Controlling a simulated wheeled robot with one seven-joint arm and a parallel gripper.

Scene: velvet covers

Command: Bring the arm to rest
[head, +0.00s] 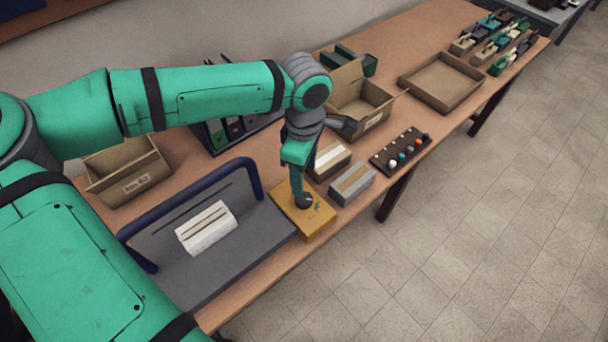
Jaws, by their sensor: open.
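My teal arm reaches across the upper left of the head view and bends down at a grey wrist. My gripper (303,199) points downward at the near side of the table (232,310). It is above or at a yellow-orange box (315,222); I cannot tell whether it touches the box. The gripper is open. Its fingers are small and dark in this view, and nothing shows held between them.
A grey stand (235,260) with a blue rail and a white block (206,227) lies left. Two small boxes, an open carton (372,118), a pegged board (385,163) and a shallow tray (440,100) stand right. The floor at right is clear.

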